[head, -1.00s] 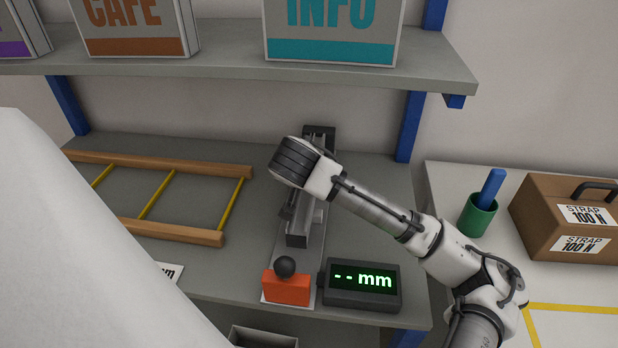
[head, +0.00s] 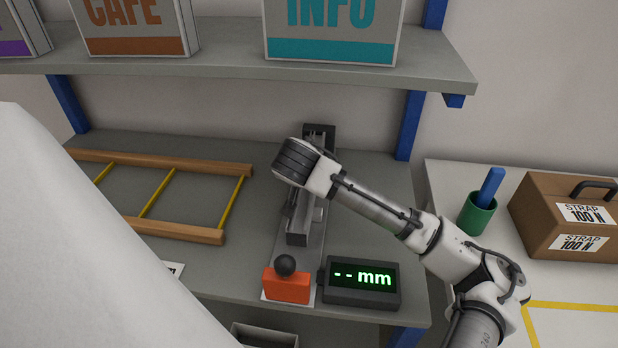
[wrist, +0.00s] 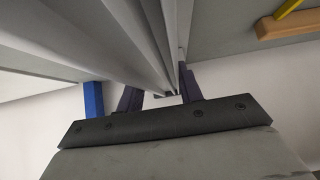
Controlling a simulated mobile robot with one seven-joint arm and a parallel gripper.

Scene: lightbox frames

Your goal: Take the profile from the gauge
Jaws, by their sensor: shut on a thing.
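The gauge (head: 270,290) stands on the grey worktop, with a long dark bed, an orange block with a black knob at its front end, and a display (head: 361,280) reading "-- mm". My gripper (wrist: 160,94) is over the middle of the gauge; the wrist hides much of it in the head view. In the wrist view its dark fingers are shut on the profile (wrist: 152,38), a long grey ribbed bar running up and away. In the head view I cannot clearly tell the profile from the gauge's bed, nor whether it touches it.
A wooden frame with yellow rungs (head: 190,235) lies left of the gauge. A shelf (head: 230,62) with sign boxes hangs above the worktop. On the right are a green cup (head: 476,218) and a brown case (head: 545,225). An open grey bin (head: 264,333) is below the front edge.

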